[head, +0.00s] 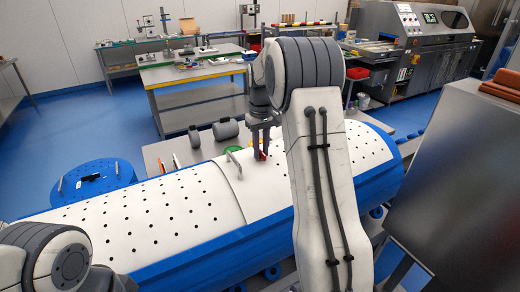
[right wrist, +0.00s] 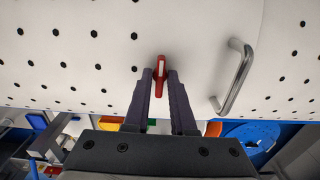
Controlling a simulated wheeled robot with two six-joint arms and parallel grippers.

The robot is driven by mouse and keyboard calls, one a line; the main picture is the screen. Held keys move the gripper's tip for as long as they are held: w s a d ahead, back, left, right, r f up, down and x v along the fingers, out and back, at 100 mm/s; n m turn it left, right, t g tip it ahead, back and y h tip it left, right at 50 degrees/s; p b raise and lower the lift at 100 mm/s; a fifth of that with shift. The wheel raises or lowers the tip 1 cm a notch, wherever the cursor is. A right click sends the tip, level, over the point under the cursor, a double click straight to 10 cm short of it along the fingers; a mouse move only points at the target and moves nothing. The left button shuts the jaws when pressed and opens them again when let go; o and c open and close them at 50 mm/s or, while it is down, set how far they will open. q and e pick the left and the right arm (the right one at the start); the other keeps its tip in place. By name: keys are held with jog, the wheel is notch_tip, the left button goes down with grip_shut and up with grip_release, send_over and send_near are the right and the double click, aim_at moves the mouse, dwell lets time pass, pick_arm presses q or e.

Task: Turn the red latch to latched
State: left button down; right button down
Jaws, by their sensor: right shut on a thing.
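The red latch (right wrist: 160,70) sits on the white perforated panel of a large blue and white tub carrier (head: 130,222). In the right wrist view the latch has a white stripe along it and points nearly straight up and down in the picture. My right gripper (right wrist: 160,78) is shut on it, one dark finger on each side. In the head view the right gripper (head: 259,155) hides most of the latch, with a bit of red showing between the fingers. My left arm shows at the lower left, but its gripper is not in view.
A metal handle (right wrist: 233,77) stands on the panel close to the right of the latch. A round blue lid (head: 95,184) and two grey cylinders (head: 226,129) lie behind the carrier. A dark grey cabinet (head: 455,190) stands at the right.

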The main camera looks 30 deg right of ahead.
aim_at(261, 152)
jog(key=shift+w+r, duration=0.1)
jog(key=c, duration=0.7)
grip_release()
jog(key=shift+c, duration=0.2)
jog(key=shift+r, duration=0.5)
notch_tip(261, 152, up, 9)
jog(key=b, duration=0.1)
jog(key=shift+r, duration=0.2)
